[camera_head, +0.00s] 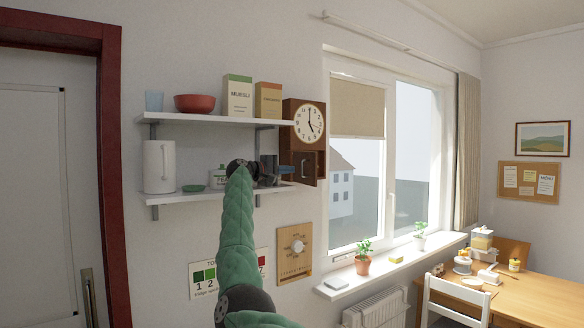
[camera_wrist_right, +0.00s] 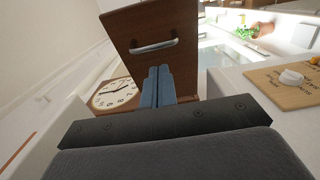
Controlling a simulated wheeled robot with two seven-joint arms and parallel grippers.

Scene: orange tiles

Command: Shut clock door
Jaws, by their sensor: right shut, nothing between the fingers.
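The wooden clock (camera_head: 291,135) hangs on the wall beside the window, with a round white face (camera_head: 309,122). Its small brown door (camera_head: 309,168) below the face stands open, out from the case. In the right wrist view the door (camera_wrist_right: 135,25) carries a silver bar handle (camera_wrist_right: 155,46), and the clock face (camera_wrist_right: 113,93) is at the left. My right gripper (camera_head: 287,169) is shut and empty, its blue fingers (camera_wrist_right: 158,84) close to the door below the handle. I cannot tell whether they touch. My left gripper is out of view.
Left of the clock, an upper shelf (camera_head: 215,119) holds boxes, a bowl and a cup. A lower shelf (camera_head: 207,197) with a white jug (camera_head: 158,167) lies beside my right arm. The windowsill (camera_head: 390,270) holds plants.

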